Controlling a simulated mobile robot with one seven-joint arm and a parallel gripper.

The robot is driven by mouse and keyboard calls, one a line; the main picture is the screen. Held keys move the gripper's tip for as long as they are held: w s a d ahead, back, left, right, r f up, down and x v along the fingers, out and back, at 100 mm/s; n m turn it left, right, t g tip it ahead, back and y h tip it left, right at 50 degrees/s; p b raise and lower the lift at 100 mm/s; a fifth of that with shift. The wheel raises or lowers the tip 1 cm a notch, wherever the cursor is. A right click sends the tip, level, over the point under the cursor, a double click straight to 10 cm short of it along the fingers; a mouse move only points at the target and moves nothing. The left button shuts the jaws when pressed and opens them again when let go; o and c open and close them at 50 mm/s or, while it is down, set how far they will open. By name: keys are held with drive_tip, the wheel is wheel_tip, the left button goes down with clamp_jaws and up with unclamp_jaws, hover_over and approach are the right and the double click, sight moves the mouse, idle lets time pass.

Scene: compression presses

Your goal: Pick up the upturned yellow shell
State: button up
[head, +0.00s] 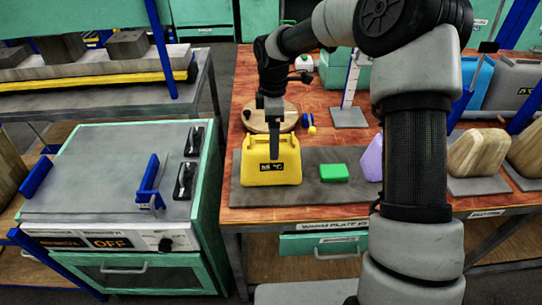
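The yellow shell (258,178) is at the left end of a dark grey plate (320,197) on the wooden-topped bench. Its sides slope, wider at the bottom, and a dark panel reading "55 °C" shows on its front. My gripper (274,156) points down at the shell, its dark fingers overlapping the shell's top and front in the picture. The fingers line up edge-on, so I cannot tell their opening or whether they touch the shell.
A green block (334,173) and a purple piece (373,158), partly behind my arm, are on the plate to the right. A round wooden board (258,117) lies behind the shell. A grey-topped machine (105,165) reading "OFF" stands left. Wooden pieces (478,152) stand right.

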drive_tip(key=shift+w+f, duration=0.15)
drive_tip(key=shift+f, duration=1.3)
drive_tip(key=shift+w+f, duration=0.15)
drive_tip(key=shift+f, duration=1.3)
drive_tip(key=shift+r, duration=0.1)
drive_tip(key=c, duration=1.4)
